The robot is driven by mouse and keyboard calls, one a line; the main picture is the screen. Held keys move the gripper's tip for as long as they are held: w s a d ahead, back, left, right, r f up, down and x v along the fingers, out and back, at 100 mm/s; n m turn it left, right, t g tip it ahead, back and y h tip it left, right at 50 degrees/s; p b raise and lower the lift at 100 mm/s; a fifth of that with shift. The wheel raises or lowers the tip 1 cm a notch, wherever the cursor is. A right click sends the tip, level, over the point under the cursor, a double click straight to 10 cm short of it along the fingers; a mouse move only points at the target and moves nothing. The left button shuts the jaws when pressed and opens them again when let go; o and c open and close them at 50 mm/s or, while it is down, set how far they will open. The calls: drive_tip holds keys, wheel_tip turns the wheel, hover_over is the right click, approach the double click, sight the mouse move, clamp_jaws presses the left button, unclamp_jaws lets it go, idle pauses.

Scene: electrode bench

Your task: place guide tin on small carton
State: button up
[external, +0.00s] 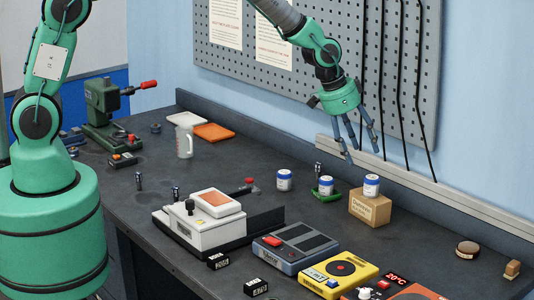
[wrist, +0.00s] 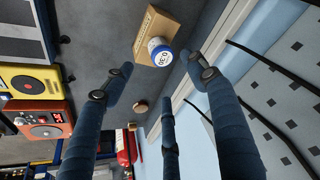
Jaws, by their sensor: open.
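The small carton (external: 369,209) is a brown box on the bench, right of centre. A white tin with a blue lid (external: 371,185) stands upright on top of it. Both also show in the wrist view, the carton (wrist: 150,24) at the top and the tin (wrist: 161,54) on it, with a number on its label. Two similar tins stand to the left: one tin (external: 284,180) on the bench and one (external: 325,185) at a green tray. I cannot tell by name which is the guide tin. My gripper (external: 361,152) is open and empty, above the carton's tin and apart from it.
The green tray (external: 327,196) lies just left of the carton. A white-topped device (external: 210,222), a blue-grey box (external: 297,247) and a yellow device (external: 340,274) stand along the front. A pegboard (external: 300,80) and hanging dark cables (external: 390,100) are behind my gripper. Bench right of the carton is fairly clear.

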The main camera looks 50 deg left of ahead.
drive_tip(key=shift+s+a+r, duration=0.15)
drive_tip(key=shift+s+r, duration=0.1)
drive_tip(key=shift+r, duration=0.25)
idle(0.3)
drive_tip(key=s+a+r+n, duration=0.1)
drive_tip(key=s+a+r, duration=0.5)
drive_tip(key=r, duration=0.2)
drive_tip(key=s+a+r+n+t, duration=0.1)
drive_tip(key=s+a+r, duration=0.45)
drive_tip(key=r, duration=0.35)
drive_tip(key=s+a+r+n, duration=0.1)
drive_tip(key=s+a+r, duration=0.45)
drive_tip(key=r, duration=0.25)
drive_tip(key=s+a+r+n, duration=0.1)
drive_tip(key=s+a, duration=0.3)
drive_tip(key=s, duration=0.5)
drive_tip(key=s+a+r+n+y, duration=0.1)
drive_tip(key=s+a+r, duration=0.2)
drive_tip(key=s, duration=0.7)
drive_tip(key=s+a+r+n+y, duration=0.1)
drive_tip(key=s+a, duration=0.5)
drive_tip(key=s, duration=0.4)
drive_tip(key=shift+s+a+r+t, duration=0.15)
drive_tip(key=shift+a+r+t, duration=0.2)
drive_tip(key=shift+r+t, duration=0.05)
drive_tip(key=shift+f, duration=0.1)
